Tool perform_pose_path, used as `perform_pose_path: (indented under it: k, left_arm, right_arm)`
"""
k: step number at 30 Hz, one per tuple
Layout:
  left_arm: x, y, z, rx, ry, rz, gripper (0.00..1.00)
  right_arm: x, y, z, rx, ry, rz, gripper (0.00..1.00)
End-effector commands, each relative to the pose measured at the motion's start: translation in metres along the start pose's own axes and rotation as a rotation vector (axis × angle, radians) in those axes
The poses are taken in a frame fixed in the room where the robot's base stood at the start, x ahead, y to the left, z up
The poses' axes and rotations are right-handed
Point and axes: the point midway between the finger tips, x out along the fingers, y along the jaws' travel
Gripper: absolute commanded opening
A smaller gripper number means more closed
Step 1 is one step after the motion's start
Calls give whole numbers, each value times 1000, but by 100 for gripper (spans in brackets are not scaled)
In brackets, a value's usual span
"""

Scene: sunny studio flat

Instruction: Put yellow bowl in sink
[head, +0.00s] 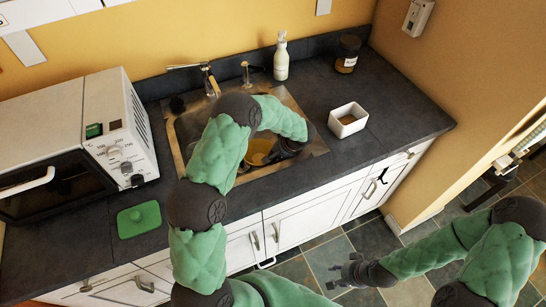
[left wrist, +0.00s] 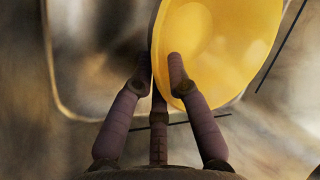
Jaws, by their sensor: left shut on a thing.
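The yellow bowl (head: 258,152) is over or inside the metal sink (head: 318,147), partly hidden by my left arm in the head view. My left gripper (head: 276,153) is at the bowl's right side. In the left wrist view, the left fingers (left wrist: 160,72) are shut on the rim of the bowl (left wrist: 228,45), which is tilted, with the blurred sink basin (left wrist: 95,75) behind it. I cannot tell whether the bowl touches the sink bottom. My right gripper (head: 346,273) is empty above the floor, its fingers apart.
A white box-shaped dish (head: 347,121) stands right of the sink. A soap bottle (head: 281,58) and dark jar (head: 348,54) stand behind. The faucet (head: 209,78) is at the sink's back.

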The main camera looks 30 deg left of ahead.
Motion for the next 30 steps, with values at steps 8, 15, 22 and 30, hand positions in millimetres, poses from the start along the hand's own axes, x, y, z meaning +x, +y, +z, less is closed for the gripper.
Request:
perform_pose_path:
  k: [8, 15, 22, 30]
  left_arm:
    - [0, 0, 0, -1, 1, 0, 40]
    - [-1, -1, -1, -1, 2, -1, 40]
    - [-8, -4, -2, -2, 5, -1, 40]
    - [-57, -8, -1, 0, 3, 0, 40]
  right_arm:
    - [1, 0, 0, 0, 0, 0, 40]
    - [2, 1, 0, 0, 0, 0, 40]
    - [15, 6, 0, 0, 0, 0, 40]
    - [-6, -2, 0, 0, 1, 0, 40]
